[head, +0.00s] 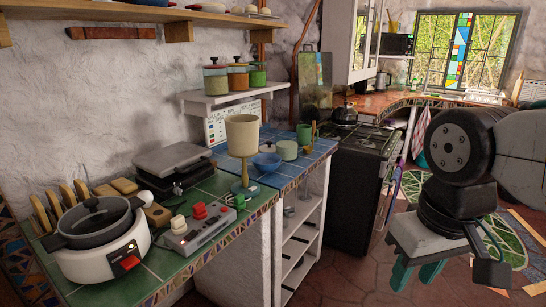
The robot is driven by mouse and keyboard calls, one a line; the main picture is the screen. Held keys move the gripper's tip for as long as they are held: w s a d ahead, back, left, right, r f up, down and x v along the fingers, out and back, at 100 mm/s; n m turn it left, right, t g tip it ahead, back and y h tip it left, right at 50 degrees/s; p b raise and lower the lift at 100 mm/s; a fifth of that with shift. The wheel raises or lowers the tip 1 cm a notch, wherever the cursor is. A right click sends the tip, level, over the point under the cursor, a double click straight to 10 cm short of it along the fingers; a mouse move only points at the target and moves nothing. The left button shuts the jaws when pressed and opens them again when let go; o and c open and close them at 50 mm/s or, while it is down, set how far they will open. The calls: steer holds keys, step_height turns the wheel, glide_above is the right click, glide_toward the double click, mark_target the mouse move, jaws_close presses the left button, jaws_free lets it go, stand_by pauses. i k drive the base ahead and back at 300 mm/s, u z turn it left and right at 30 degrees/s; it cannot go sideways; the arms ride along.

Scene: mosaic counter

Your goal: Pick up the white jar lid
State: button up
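I cannot clearly pick out a white jar lid. A small whitish round piece (268,147) shows behind the blue bowl (266,162) on the blue-tiled counter, and it may be the lid. A pale green lidded pot (287,150) stands just right of it. A white round object (146,198) also sits by the cooker, too small to name surely. My gripper (417,273) hangs at the right over the floor, far from the counter. Its teal fingers point down and stand apart, with nothing seen between them.
A white cooker (100,260), a dark press (175,165), a tall beige goblet (242,135) and a red-and-white-knobbed device (198,228) crowd the counter. Lidded jars (238,76) stand on a shelf above. A black stove (350,190) stands right of the counter. Floor before it is open.

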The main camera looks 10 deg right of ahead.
mark_target(270, 148)
steer(key=z, duration=0.55)
steer(key=i, duration=0.7)
steer(key=z, duration=0.5)
steer(key=i, duration=1.45)
steer(key=u, duration=1.25)
steer(key=i, duration=0.55)
steer(key=u, duration=0.55)
